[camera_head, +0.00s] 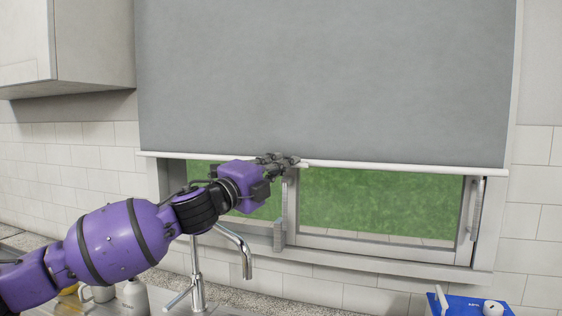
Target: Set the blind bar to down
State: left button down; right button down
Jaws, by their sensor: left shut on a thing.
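The grey roller blind (325,80) hangs in front of the window and covers its upper part. Its white blind bar (400,168) runs along the bottom edge, with a strip of window and green ground showing below. My left gripper (292,161) is at the bar, a little left of the window's middle, and is shut on it. The gripper and the purple wrist hide part of the bar. My right gripper is not in view.
A metal faucet (236,248) stands below my left arm. A wall cabinet (75,45) is at the upper left. The window sill (390,266) lies below the bar. A blue item (465,305) sits at the lower right.

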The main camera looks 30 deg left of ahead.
pick_arm(q)
jog(key=c, duration=2)
grip_release()
jog(key=shift+a+f, duration=0.1)
jog(key=shift+f, duration=0.3)
jog(key=shift+o, duration=0.7)
jog(key=shift+w+r, duration=0.1)
jog(key=shift+w, duration=0.1)
jog(key=shift+s, duration=0.15)
jog(key=v, duration=1.1)
jog(key=shift+s, duration=0.4)
